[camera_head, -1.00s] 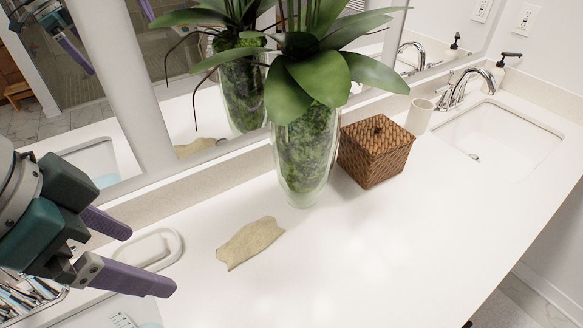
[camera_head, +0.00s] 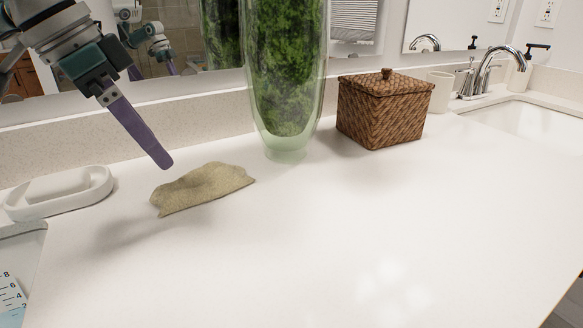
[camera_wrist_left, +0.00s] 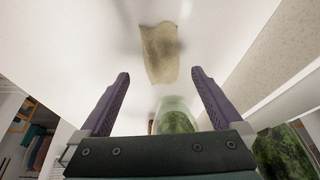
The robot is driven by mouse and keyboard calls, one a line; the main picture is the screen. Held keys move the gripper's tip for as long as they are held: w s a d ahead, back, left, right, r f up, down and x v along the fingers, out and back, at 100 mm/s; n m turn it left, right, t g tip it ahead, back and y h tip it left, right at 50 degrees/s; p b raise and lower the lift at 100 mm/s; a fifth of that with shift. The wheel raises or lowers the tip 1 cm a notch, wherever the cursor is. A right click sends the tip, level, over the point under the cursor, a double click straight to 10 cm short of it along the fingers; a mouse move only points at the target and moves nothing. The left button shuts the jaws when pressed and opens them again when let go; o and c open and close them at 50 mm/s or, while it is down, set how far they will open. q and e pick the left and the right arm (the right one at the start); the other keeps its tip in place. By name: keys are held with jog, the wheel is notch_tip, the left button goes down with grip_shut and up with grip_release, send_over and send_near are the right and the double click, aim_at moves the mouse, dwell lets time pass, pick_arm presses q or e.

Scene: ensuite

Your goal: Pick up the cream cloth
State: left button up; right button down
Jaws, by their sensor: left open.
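The cream cloth (camera_head: 203,186) lies crumpled on the white counter, in front of and to the left of the tall glass vase. My left gripper (camera_head: 165,162) hangs just above and behind the cloth's left end, apart from it; only one purple finger shows clearly in the head view. In the left wrist view, the gripper (camera_wrist_left: 158,92) has its two purple fingers spread wide with nothing between them. The cloth (camera_wrist_left: 160,52) shows there beyond the fingertips. My right gripper is not in view.
The glass vase (camera_head: 285,80) with green filling stands close behind the cloth. A woven basket (camera_head: 383,112) stands right of it. A white soap dish (camera_head: 62,194) sits at the left, above a tray corner. The front counter is clear.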

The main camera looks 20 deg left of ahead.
aim_at(186, 179)
pick_arm(q)
jog(key=b+x, duration=0.1)
jog(key=x, duration=0.7)
jog(key=shift+w, duration=0.2)
jog(key=shift+c, duration=0.4)
jog(key=c, duration=1.2)
jog(key=shift+o, duration=0.2)
notch_tip(186, 179, up, 20)
jog(key=p, duration=0.3)
